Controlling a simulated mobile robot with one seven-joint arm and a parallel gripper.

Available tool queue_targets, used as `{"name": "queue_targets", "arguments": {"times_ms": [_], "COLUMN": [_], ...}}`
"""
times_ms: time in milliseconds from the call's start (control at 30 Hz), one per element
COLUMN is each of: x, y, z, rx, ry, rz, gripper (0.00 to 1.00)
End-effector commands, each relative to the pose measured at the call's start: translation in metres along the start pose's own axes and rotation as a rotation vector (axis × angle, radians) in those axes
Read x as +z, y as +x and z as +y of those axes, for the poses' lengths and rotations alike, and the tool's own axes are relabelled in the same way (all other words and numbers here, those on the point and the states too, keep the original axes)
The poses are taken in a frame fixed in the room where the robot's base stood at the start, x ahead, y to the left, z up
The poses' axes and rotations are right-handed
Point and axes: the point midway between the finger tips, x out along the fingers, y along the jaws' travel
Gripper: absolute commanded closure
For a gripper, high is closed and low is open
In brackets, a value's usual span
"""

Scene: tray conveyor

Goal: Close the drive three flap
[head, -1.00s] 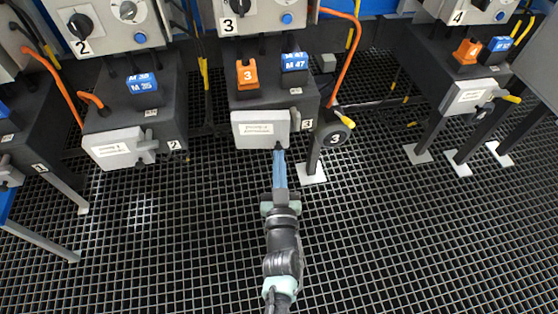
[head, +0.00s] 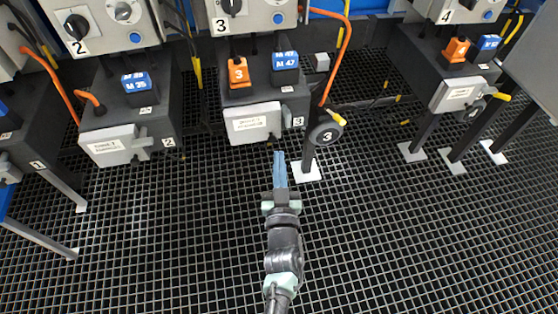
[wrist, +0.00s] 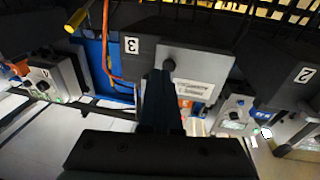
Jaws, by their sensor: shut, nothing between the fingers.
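Drive three is a dark box with a light grey flap (head: 252,124) on its front, below an orange plug and a blue M 47 block. The flap looks flat against the box front, with a small grey latch (head: 287,116) at its right side. In the wrist view the flap (wrist: 195,83) shows with a dark round knob (wrist: 168,65) near my fingertips. My gripper (head: 279,154) is shut and empty, just below the flap's lower right edge, apparently apart from it. In the wrist view my gripper (wrist: 158,75) covers part of the flap's edge.
A round dark part marked 3 with a yellow handle (head: 326,131) and an orange cable stand right of drive three. Drive two's flap (head: 111,146) is at left, drive four's flap (head: 457,94) at right. The grated floor (head: 180,240) around my arm is clear.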

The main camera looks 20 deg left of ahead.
Motion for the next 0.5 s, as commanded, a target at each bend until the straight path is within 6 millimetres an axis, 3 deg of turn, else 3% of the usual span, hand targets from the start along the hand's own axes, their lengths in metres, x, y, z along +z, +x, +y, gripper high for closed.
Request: {"name": "queue_targets", "arguments": {"times_ms": [300,500], "x": [0.001,0.002], "y": [-0.069,-0.094], "z": [0.012,0.017], "rx": [0.003,0.002], "ry": [0.001,0.000], "rz": [-0.007,-0.005], "gripper": [1.00,1.00]}}
